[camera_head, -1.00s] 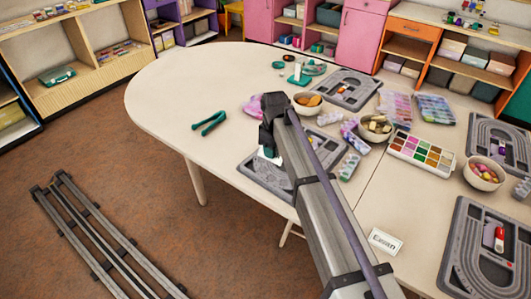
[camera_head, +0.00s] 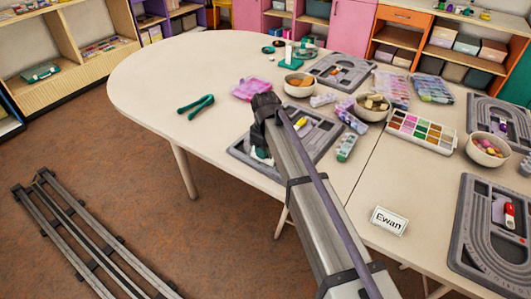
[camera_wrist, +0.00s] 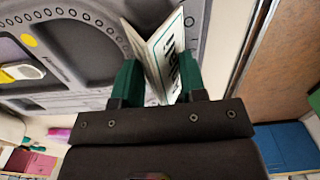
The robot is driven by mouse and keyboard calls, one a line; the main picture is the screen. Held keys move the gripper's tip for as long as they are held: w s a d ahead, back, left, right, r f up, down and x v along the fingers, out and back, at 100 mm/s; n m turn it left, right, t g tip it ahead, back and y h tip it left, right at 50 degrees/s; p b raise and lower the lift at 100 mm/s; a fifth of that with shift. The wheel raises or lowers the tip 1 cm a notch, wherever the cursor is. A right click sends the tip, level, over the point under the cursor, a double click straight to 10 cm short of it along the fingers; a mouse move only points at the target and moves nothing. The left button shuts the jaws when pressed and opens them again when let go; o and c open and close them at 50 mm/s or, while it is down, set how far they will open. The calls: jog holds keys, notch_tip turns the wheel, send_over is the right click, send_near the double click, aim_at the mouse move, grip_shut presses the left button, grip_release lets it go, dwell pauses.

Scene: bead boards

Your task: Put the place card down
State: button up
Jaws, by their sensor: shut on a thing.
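My gripper (camera_wrist: 158,82) has dark green fingers shut on a folded white place card (camera_wrist: 147,32) with dark lettering and a green border. The lettering is too steeply angled to read. In the wrist view the card stands between the fingertips, in front of a grey bead board (camera_wrist: 75,45). In the head view my gripper (camera_head: 262,155) is at the near left part of that bead board (camera_head: 240,150), with a little white of the card showing. My arm hides part of the board. I cannot tell whether the card touches anything below.
Another place card reading "Ewan" (camera_head: 389,220) stands on the table (camera_head: 150,85) at the right. Green pliers (camera_head: 196,106) lie left of the board. The table's left end is largely clear.

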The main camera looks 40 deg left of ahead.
jog(key=shift+f, duration=0.15)
jog(key=o, duration=0.9)
notch_tip(320, 180, up, 12)
jog(key=p, duration=1.2)
jog(key=w+d+m, duration=0.2)
jog(key=d+m, duration=0.3)
jog(key=d, duration=1.4)
jog(key=w+d+m, duration=0.2)
jog(key=d+m, duration=0.3)
jog(key=d, duration=1.4)
jog(key=s+d+m, duration=0.4)
jog(key=d, duration=0.6)
jog(key=s+d+m, duration=0.4)
jog(key=s+d, duration=0.1)
jog(key=d, duration=0.6)
jog(key=shift+s+r+m, duration=0.25)
jog(key=shift+m, duration=0.15)
